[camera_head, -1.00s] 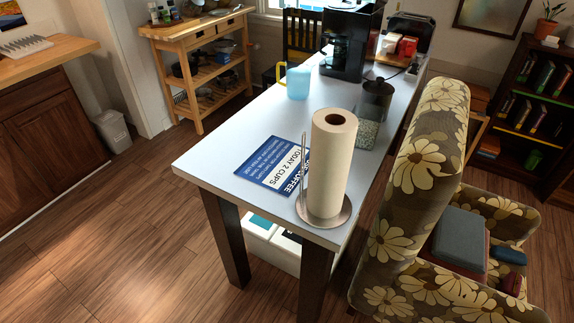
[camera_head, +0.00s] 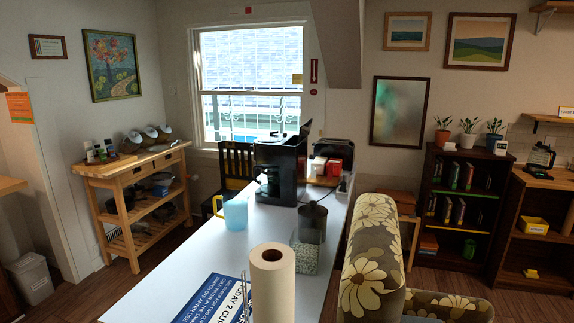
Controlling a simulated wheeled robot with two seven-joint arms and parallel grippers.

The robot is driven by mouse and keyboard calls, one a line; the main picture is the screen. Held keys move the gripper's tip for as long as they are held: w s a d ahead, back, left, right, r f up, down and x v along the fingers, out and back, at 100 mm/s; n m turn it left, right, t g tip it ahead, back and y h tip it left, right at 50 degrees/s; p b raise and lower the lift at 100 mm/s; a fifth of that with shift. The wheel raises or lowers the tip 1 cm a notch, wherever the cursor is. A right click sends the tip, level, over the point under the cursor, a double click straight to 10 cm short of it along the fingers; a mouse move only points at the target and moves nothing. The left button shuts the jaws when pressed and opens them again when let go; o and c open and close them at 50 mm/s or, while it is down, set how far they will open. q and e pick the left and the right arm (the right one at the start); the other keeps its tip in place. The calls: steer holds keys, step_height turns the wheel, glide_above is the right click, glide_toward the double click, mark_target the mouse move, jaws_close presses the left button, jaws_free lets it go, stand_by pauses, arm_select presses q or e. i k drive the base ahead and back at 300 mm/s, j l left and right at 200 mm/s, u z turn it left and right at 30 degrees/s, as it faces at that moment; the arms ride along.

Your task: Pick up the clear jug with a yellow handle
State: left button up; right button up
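The clear jug (camera_head: 235,214) is light blue and see-through, with a yellow handle (camera_head: 217,206) on its left side. It stands upright on the white table (camera_head: 190,263), left of and in front of the black coffee maker (camera_head: 282,172). Nothing blocks it from view. Neither of my grippers shows in the head view.
A paper towel roll (camera_head: 272,286) and a blue sign (camera_head: 213,300) are on the near table end. A dark-lidded container (camera_head: 312,224) and a clear pebble-filled one (camera_head: 305,257) stand right of the jug. A floral chair (camera_head: 369,262) borders the table's right side.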

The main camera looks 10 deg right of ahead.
mark_target(234, 202)
steer(key=i+j, duration=0.2)
steer(key=j, duration=0.15)
steer(key=i+j, duration=0.2)
steer(key=j, duration=0.15)
steer(key=i+j, duration=0.2)
steer(key=j, duration=0.2)
steer(key=i+j, duration=0.2)
steer(key=j, duration=0.15)
steer(key=i+j, duration=0.15)
steer(key=j, duration=0.2)
steer(key=i+j, duration=0.2)
steer(key=j, duration=0.15)
